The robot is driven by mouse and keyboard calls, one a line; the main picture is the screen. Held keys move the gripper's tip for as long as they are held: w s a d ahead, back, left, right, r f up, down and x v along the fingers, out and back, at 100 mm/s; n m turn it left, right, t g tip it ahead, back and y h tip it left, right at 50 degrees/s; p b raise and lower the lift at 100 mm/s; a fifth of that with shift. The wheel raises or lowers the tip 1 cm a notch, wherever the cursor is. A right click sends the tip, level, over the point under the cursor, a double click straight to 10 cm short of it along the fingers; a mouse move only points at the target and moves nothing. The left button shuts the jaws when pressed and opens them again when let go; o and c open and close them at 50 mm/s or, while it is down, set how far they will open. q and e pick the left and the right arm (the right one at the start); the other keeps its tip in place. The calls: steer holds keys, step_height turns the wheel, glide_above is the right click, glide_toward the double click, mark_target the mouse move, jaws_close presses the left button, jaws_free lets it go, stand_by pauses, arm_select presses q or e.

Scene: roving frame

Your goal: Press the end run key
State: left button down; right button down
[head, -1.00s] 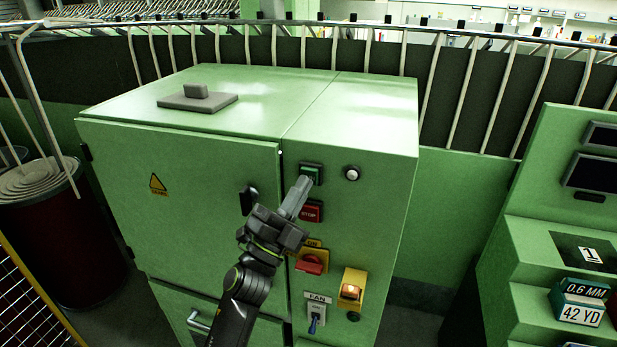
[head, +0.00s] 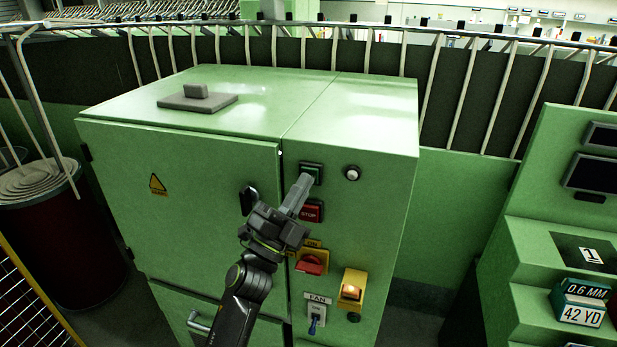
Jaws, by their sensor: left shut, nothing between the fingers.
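A green machine cabinet (head: 190,180) fills the middle of the head view, with a control panel on its right front. A green push button (head: 311,171) in a dark frame sits at the panel's top left. A red button (head: 310,214) marked STOP is below it. No label reading "end run" is legible. My left gripper (head: 304,182) is shut and empty, its tip at the lower edge of the green button in the picture; I cannot tell whether it touches. The fingers partly cover the space between the two buttons. My right gripper is not in view.
A round white button (head: 352,173) is right of the green one. A red rotary switch (head: 312,263), a lit yellow box (head: 352,290) and a FAN toggle (head: 316,318) are lower. A dark red drum (head: 75,240) stands left; a stepped green console (head: 530,240) stands right.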

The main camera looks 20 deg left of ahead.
arm_select(q)
steer(key=shift+s, duration=0.1)
steer(key=shift+s+p, duration=0.5)
steer(key=shift+s, duration=0.25)
steer(key=s+p, duration=0.2)
steer(key=s, duration=0.3)
steer(key=shift+a, duration=0.15)
stand_by(0.5)
